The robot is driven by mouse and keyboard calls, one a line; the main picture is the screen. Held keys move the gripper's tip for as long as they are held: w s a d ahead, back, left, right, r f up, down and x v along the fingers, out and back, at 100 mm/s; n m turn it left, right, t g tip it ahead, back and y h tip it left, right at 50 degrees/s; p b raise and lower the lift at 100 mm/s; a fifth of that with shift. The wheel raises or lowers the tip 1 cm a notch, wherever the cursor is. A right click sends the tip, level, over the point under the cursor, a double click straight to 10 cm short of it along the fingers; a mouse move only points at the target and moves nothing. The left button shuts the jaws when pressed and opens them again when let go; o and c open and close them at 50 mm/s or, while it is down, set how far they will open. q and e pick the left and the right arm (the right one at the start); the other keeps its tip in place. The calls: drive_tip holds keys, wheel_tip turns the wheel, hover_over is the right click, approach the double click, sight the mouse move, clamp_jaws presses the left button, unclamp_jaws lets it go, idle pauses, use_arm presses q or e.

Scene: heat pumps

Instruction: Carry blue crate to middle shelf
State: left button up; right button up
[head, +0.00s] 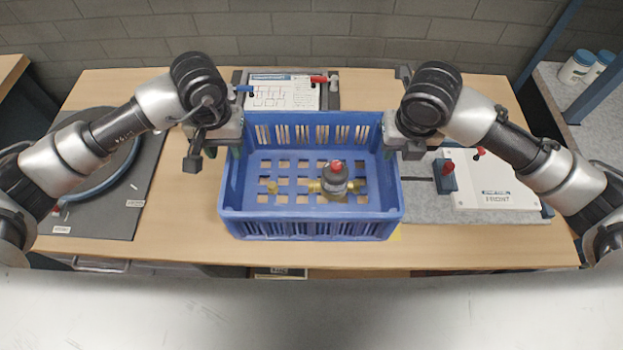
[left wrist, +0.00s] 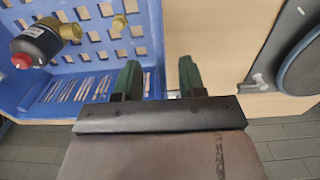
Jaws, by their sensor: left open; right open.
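The blue crate (head: 312,228) stands upright on the wooden workbench. It holds a dark pump part with a red cap (head: 335,180) and a small brass fitting (head: 272,187). My left gripper (head: 234,152) is at the crate's left wall, open; in the left wrist view its green fingers (left wrist: 160,78) are apart, one on each side of the wall's edge. My right gripper (head: 392,150) is at the crate's right wall, open, its fingertips mostly hidden. A grey shelf with blue posts (head: 575,115) is at the far right; I cannot tell whether it is the middle shelf.
The workbench (head: 190,190) also bears a dark mat with a blue hose (head: 105,205) at left, a white-topped panel (head: 495,185) with red parts at right, and a diagram board (head: 285,92) behind the crate. White jars (head: 577,67) stand on the grey shelf. A brick wall is behind.

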sight(232, 167)
use_arm(q)
wheel_tip(232, 167, down, 7)
use_arm(e)
drive_tip(key=f, duration=0.4)
drive_tip(key=w+f, duration=0.1)
drive_tip(key=f, duration=0.1)
drive_tip(key=shift+f, duration=0.4)
use_arm(q)
clamp_jaws()
use_arm(e)
clamp_jaws()
